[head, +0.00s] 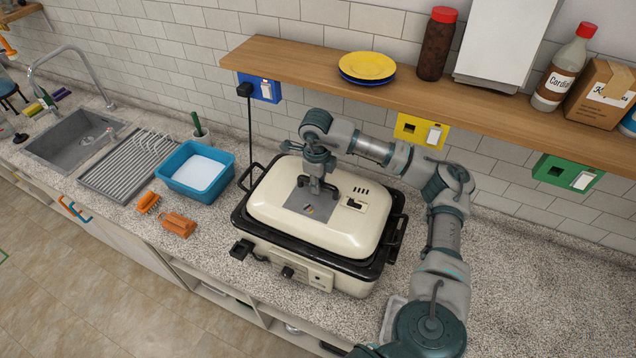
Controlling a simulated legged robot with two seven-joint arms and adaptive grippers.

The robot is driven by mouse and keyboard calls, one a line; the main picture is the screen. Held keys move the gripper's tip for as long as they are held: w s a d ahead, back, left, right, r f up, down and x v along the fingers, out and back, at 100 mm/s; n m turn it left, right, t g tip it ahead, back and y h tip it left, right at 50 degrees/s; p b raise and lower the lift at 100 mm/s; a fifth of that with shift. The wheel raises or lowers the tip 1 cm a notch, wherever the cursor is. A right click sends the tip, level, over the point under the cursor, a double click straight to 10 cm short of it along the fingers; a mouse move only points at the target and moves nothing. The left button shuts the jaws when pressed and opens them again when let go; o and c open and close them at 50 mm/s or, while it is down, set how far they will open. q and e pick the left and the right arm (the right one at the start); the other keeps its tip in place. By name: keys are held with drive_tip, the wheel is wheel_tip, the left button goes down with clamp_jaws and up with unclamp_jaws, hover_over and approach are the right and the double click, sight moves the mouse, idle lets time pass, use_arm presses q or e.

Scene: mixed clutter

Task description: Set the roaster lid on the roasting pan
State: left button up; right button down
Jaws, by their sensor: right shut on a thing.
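The cream roaster lid (352,231) lies over the roasting pan (322,268), which has a black rim and black side handles. The lid looks roughly level and close to the rim; I cannot tell whether it rests fully on it. My right gripper (318,190) comes down from above and is shut on the lid's dark top handle, near the middle of the lid. The gripper's fingers partly hide the handle. My left gripper is not in view.
A blue basin (196,171) stands left of the pan, with orange brushes (178,224) before it. A sink (72,138) and drainer (118,163) are further left. A wooden shelf (430,82) with plates and bottles runs above. The speckled counter (540,285) at right is clear.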

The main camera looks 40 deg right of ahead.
drive_tip(key=shift+a+f+b, duration=0.25)
drive_tip(key=shift+a+b, duration=0.05)
drive_tip(key=shift+a, duration=0.15)
drive_tip(key=shift+d+f, duration=0.15)
drive_tip(key=shift+f, duration=0.1)
drive_tip(key=c, duration=1)
unclamp_jaws()
drive_tip(key=shift+d, duration=0.15)
drive_tip(key=o, duration=0.3)
drive_tip(key=shift+o, duration=0.4)
drive_tip(key=shift+a, duration=0.2)
drive_tip(key=shift+d+r+p, duration=0.1)
drive_tip(key=shift+r+p, duration=2.25)
drive_tip(key=shift+r, duration=1.2)
